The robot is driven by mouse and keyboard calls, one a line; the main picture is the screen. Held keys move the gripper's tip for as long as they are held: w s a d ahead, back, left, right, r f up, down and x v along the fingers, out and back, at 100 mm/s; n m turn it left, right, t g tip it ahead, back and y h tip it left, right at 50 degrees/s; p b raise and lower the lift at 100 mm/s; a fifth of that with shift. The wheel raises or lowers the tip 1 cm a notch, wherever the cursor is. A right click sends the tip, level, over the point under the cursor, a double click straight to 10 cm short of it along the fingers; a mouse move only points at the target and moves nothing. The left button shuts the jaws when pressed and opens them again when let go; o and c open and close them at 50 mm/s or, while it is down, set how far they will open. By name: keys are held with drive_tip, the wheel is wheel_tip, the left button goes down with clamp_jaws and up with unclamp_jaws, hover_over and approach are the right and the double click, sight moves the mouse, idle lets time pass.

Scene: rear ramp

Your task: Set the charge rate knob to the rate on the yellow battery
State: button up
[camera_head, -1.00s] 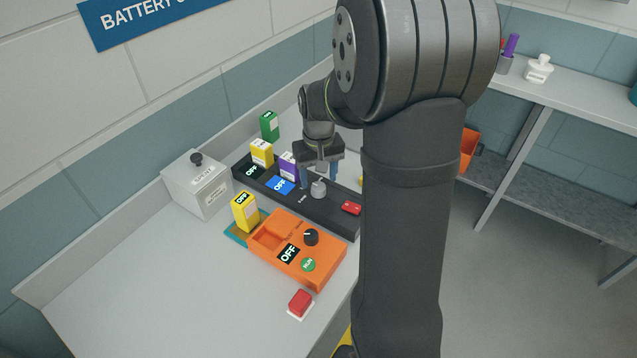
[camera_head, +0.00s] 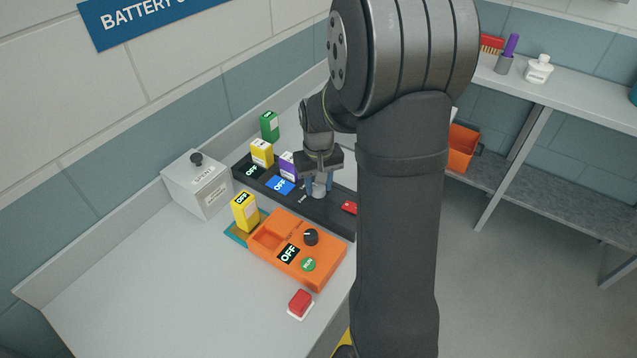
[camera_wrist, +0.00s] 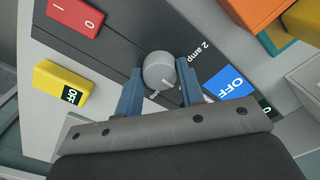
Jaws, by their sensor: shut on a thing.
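The grey round charge rate knob (camera_head: 319,191) is on the black charger (camera_head: 342,224). It also shows in the wrist view (camera_wrist: 159,70), with "2 amp" printed to its upper right and a partly hidden "amp" label below it. My gripper (camera_head: 318,184) points down over the charger, its two blue fingers shut on the knob from both sides. Another yellow block (camera_head: 245,212) marked OFF stands beside the orange tester.
The orange tester (camera_head: 286,262) with a black dial stands in front of the charger. A purple battery (camera_head: 287,164) stands close to my gripper. A red rocker switch (camera_wrist: 77,16) and a yellow OFF block (camera_wrist: 61,84) are nearby.

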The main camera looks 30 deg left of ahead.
sight(318, 186)
drive_tip(key=m, duration=1.1)
drive_tip(key=shift+m, duration=0.6)
idle(0.4)
drive_tip(key=o, duration=1)
wheel_tip(318, 186, up, 18)
drive_tip(key=shift+f, duration=0.25)
drive_tip(key=shift+f, duration=0.15)
